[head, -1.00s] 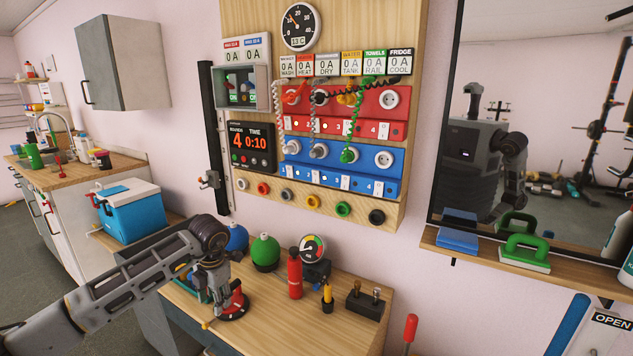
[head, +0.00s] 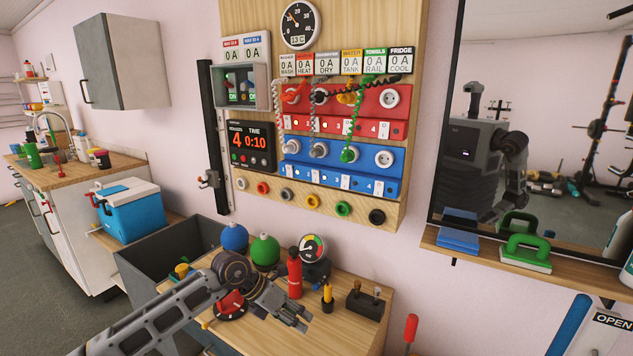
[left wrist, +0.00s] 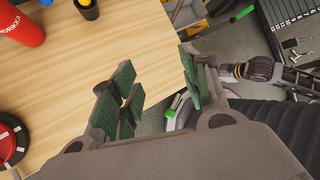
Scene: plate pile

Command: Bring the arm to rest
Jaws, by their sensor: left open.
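My left gripper (head: 292,311) is over the front part of the wooden bench (head: 355,337) in the head view, with its arm coming in from the lower left. In the left wrist view its green-padded fingers (left wrist: 158,92) are apart with nothing between them, near the bench edge. A red round knob device (head: 231,304) sits on the bench, partly hidden behind my left arm; it also shows at the left of the left wrist view (left wrist: 10,140). My right gripper does not show in the head view.
Blue (head: 234,237) and green (head: 265,251) round objects stand further back. The plug panel (head: 340,130) is on the wall above.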

